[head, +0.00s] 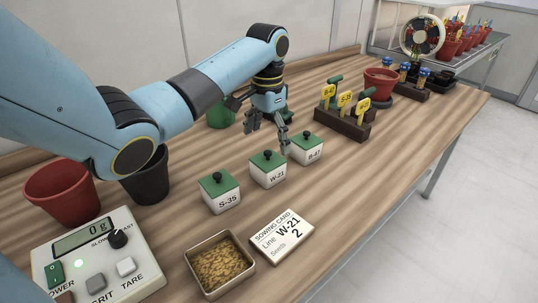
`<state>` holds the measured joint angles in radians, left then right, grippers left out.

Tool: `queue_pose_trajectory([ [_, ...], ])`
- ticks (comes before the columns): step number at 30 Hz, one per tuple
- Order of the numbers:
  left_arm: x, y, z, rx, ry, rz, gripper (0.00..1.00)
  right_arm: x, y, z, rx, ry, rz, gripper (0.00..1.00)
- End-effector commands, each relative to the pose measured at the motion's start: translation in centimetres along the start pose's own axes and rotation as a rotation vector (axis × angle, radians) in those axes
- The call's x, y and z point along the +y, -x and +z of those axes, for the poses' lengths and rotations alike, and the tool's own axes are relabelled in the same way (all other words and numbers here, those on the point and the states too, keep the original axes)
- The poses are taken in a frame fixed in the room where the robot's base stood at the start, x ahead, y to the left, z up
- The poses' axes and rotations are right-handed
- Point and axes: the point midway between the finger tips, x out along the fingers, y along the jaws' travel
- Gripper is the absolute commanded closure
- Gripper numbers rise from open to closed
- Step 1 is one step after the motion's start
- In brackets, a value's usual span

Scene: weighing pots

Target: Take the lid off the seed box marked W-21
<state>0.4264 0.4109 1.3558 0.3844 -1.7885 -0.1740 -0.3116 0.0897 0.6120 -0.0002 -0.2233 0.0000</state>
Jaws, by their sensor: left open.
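The seed box W-21 (269,179) is a small white box in the middle of a row of three on the wooden table. Its green lid (258,161) with a black knob (267,154) sits on it. My left gripper (268,136) is open and empty, pointing down just behind the W-21 box. One finger is close to the S-47 box, and I cannot tell whether it touches. My right gripper is out of view.
Lidded box S-35 (222,199) stands left of W-21, and lidded S-47 (307,151) right of it. A sowing card (272,250), seed tray (250,273) and scale (143,275) lie in front. A yellow-label rack (342,128) stands behind right. Pots stand at left.

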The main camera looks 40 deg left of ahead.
Motion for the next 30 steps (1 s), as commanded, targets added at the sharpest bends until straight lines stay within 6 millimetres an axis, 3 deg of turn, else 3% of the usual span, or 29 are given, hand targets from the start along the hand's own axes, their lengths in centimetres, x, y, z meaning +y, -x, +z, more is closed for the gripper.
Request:
queue_pose_trajectory([
  [4,-0.1,-1.3,0.2,-0.002,0.001,-0.001,0.03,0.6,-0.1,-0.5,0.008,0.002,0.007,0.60],
  [12,-0.3,-5.2,0.5,-0.001,0.000,0.001,0.03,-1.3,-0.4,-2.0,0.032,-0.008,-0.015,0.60],
  [21,-0.4,-5.6,0.5,0.000,-0.001,-0.001,0.04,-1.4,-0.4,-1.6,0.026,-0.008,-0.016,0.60],
  [30,-0.4,-5.6,0.5,0.000,-0.001,-0.001,0.43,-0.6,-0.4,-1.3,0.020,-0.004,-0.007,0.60],
])
